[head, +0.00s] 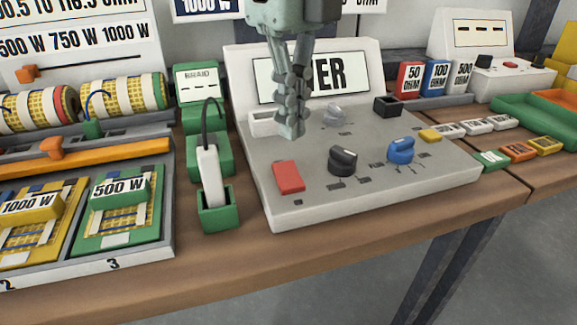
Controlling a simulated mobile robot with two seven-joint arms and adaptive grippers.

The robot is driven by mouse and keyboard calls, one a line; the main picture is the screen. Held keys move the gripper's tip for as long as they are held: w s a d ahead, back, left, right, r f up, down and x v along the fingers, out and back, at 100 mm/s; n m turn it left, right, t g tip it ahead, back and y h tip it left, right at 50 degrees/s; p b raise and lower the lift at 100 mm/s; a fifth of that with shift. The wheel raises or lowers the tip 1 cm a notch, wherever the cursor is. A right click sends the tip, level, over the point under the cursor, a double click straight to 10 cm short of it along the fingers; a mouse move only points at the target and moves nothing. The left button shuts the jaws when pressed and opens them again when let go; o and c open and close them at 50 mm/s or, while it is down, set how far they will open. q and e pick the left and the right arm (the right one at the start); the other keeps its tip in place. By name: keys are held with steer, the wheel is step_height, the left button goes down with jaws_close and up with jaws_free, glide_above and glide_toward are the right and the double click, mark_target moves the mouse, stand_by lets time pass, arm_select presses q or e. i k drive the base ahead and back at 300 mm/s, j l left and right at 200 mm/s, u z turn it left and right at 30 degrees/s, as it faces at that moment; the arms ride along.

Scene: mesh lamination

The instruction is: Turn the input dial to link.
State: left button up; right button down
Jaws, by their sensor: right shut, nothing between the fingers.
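The grey sloped control panel (365,195) stands on the bench in the head view. It carries a black dial (343,161), a blue dial (401,151) and a light grey dial (333,115) farther back. The small labels around the dials are too small to read, so I cannot tell which dial is the input dial or where it points. My right gripper (291,132) hangs fingers down above the left part of the panel. It is shut and empty, left of the grey and black dials and apart from them. My left gripper is not in view.
A red block-like button (288,177) sits at the panel's front left. An upright display (330,75) behind is partly hidden by my gripper. A green holder (217,208) with a white probe stands left. Green trays (555,125) and small coloured blocks lie right.

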mark_target(401, 150)
steer(key=k+l, duration=0.25)
steer(key=k, duration=0.2)
steer(key=k+l, duration=0.2)
steer(key=k, duration=0.3)
steer(key=k+l, duration=0.25)
steer(key=k, duration=0.2)
